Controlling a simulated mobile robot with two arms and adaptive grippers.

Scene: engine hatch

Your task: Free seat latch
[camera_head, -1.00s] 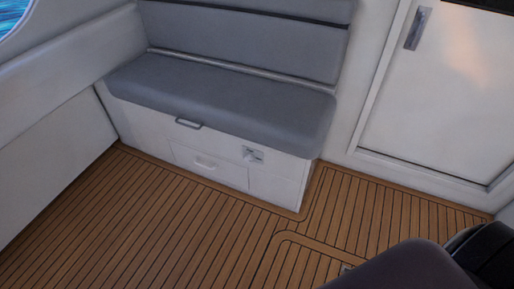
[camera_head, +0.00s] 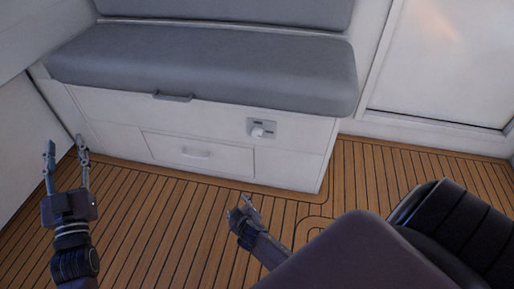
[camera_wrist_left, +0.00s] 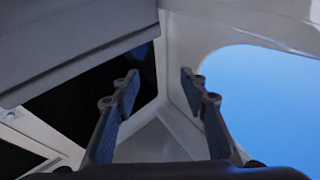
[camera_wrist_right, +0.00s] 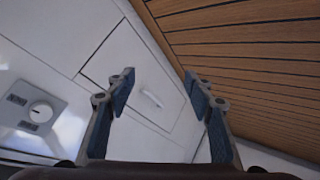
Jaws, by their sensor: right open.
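The seat bench has a grey cushion (camera_head: 200,65) over a white front. A small grey latch plate with a round white knob (camera_head: 262,130) sits on the front, right of centre. The knob also shows at the left of the right wrist view (camera_wrist_right: 40,112). A dark handle (camera_head: 173,97) sits under the cushion's front edge. My left gripper (camera_head: 67,158) is open and empty, left of the bench front. My right gripper (camera_head: 243,207) is open and empty, below and apart from the knob.
A drawer-like panel with a white pull (camera_head: 197,153) is in the bench front. A dark rounded seat (camera_head: 350,250) fills the lower right, hiding part of my right arm. A white door (camera_head: 440,70) stands at the right. The plank floor (camera_head: 165,220) is clear.

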